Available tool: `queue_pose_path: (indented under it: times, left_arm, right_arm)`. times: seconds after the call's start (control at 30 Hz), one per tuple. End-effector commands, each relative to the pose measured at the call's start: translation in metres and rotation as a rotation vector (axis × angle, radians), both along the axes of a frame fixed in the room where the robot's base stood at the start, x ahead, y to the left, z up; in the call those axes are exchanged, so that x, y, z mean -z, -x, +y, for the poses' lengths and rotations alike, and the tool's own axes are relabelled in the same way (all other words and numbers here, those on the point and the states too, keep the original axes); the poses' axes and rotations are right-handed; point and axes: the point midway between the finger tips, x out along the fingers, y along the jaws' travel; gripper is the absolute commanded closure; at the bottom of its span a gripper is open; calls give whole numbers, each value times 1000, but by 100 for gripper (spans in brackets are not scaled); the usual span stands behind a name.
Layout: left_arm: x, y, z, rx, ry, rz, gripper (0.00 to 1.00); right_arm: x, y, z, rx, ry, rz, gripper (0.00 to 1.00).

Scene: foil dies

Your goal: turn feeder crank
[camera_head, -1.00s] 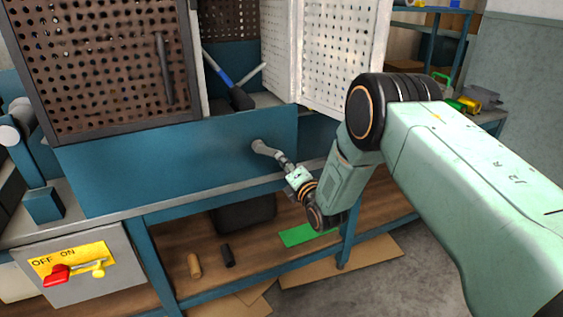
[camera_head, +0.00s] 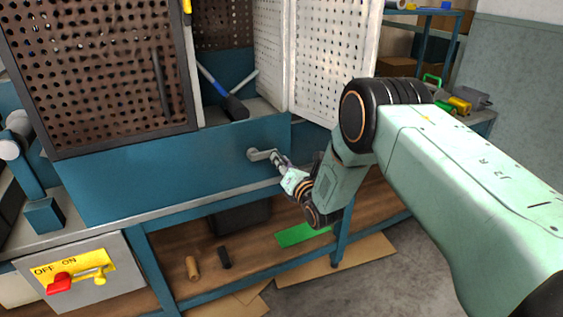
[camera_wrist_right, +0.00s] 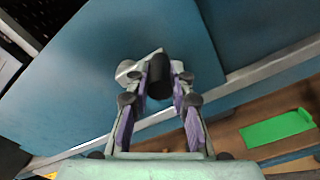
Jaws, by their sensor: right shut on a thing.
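The feeder crank (camera_head: 257,154) is a grey metal arm on the front of the blue machine panel (camera_head: 150,178). In the head view its arm points right and slightly down from its hub. My right gripper (camera_head: 281,161) is at the crank's outer end. In the right wrist view the right gripper (camera_wrist_right: 160,85) has its purple-lined fingers on both sides of the dark crank handle (camera_wrist_right: 158,76), closed on it. The grey crank arm (camera_wrist_right: 130,70) shows behind the handle to the left. My left gripper is in neither view.
A perforated door (camera_head: 90,75) and an open white perforated panel (camera_head: 335,55) stand above. A blue-handled tool (camera_head: 222,92) lies inside the opening. An OFF/ON switch box (camera_head: 85,275) is at lower left. A green sheet (camera_head: 303,235) lies on the lower shelf.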

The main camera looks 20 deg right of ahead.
Motion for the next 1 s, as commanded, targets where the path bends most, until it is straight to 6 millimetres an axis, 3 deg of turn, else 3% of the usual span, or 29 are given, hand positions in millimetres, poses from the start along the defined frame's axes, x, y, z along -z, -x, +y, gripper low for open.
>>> queue_pose_path:
  times: [0.33, 0.37, 0.6, 1.0]
  left_arm:
    - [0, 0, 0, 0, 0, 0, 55]
    - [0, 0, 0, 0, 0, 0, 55]
    - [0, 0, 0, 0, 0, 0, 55]
    - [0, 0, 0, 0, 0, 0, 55]
  right_arm:
    - [0, 0, 0, 1, 1, -1, 100]
    - [0, 0, 0, 1, 1, -1, 77]
    - [0, 0, 0, 1, 1, -1, 56]
    - [0, 4, 0, 0, 1, 1, 55]
